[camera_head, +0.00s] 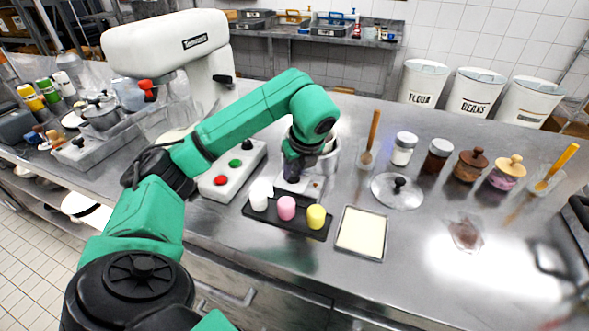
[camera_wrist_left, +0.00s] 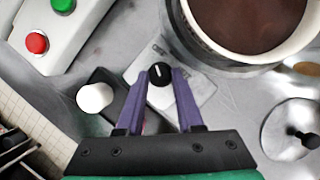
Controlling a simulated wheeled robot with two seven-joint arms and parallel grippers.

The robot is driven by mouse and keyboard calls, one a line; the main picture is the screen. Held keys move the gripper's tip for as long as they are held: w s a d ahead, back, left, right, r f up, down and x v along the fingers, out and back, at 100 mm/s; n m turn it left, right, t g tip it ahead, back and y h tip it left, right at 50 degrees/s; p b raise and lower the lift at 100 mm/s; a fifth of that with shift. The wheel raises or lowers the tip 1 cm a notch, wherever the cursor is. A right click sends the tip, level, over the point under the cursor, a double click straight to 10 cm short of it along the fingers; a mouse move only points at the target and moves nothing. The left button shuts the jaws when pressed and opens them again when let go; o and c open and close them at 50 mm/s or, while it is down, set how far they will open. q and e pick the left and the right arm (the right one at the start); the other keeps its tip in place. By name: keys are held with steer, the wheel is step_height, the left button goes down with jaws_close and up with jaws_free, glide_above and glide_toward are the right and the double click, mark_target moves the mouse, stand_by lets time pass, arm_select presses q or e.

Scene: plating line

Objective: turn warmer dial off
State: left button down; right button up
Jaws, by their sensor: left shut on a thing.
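The warmer (camera_head: 313,186) is a low pale unit on the steel counter, with a metal pot (camera_head: 332,160) of brown liquid (camera_wrist_left: 258,22) on it. Its black dial (camera_wrist_left: 159,76) with a white pointer line shows in the left wrist view. My left gripper (camera_wrist_left: 161,77) has its purple fingers shut on the dial, one on each side. In the head view my left gripper (camera_head: 291,174) reaches down at the warmer's front, and the arm hides the dial there. My right gripper is not in view.
A dark tray (camera_head: 285,226) with white, pink and yellow cylinders stands just in front. A control box (camera_head: 222,180) with red and green buttons is left. A lid (camera_head: 397,191), a cream-filled tray (camera_head: 361,233) and several jars lie right. The front right counter is mostly clear.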

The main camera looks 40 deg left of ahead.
arm_select(q)
steer(key=c, duration=0.6)
jaws_free()
steer(key=shift+o, duration=0.2)
steer(key=p+v, duration=0.8)
steer(key=v, duration=0.6)
steer(key=shift+r, duration=0.25)
